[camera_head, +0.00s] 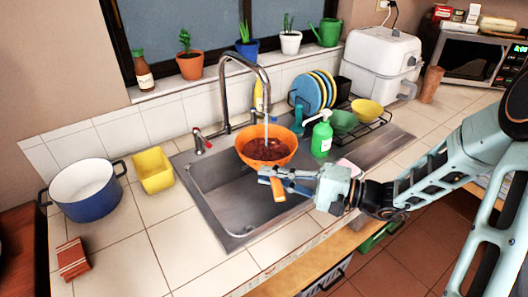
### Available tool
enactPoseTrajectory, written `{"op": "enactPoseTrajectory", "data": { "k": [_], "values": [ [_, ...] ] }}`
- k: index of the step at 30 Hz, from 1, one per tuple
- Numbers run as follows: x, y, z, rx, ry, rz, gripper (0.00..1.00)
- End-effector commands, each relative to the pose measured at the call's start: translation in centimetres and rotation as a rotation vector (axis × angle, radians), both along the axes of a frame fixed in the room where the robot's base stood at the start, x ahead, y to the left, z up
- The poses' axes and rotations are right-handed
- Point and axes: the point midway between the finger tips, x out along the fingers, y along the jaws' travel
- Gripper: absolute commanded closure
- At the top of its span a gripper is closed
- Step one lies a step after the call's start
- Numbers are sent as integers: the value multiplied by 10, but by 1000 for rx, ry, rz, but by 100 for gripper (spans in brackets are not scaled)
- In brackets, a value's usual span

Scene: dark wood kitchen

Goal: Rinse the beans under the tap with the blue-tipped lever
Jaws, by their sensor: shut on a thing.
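An orange bowl-shaped strainer (252,158) holds dark red-brown beans (268,149) and hangs over the sink (222,190). A thin stream of water (266,128) falls from the arched metal tap (228,95) into it. My gripper (272,180) is in front of the strainer, shut on its orange handle, whose end (279,190) shows below the fingers. A red-tipped lever (198,138) stands left of the tap base. A lever on the right, near the stream, is too small for me to tell its tip colour.
A green soap bottle (322,138) stands close right of the strainer, by a dish rack (362,118) with plates and bowls. A yellow container (153,170) and a blue pot (86,195) stand left of the sink. The front left counter is mostly clear.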

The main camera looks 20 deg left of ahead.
Motion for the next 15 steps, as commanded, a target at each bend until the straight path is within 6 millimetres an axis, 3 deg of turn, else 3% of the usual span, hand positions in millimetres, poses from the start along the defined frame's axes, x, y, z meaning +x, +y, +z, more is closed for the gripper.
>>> {"op": "enactPoseTrajectory", "data": {
  "k": [15],
  "values": [
    [-42, -2, 0, 1, -2, 0, 100]
  ]
}}
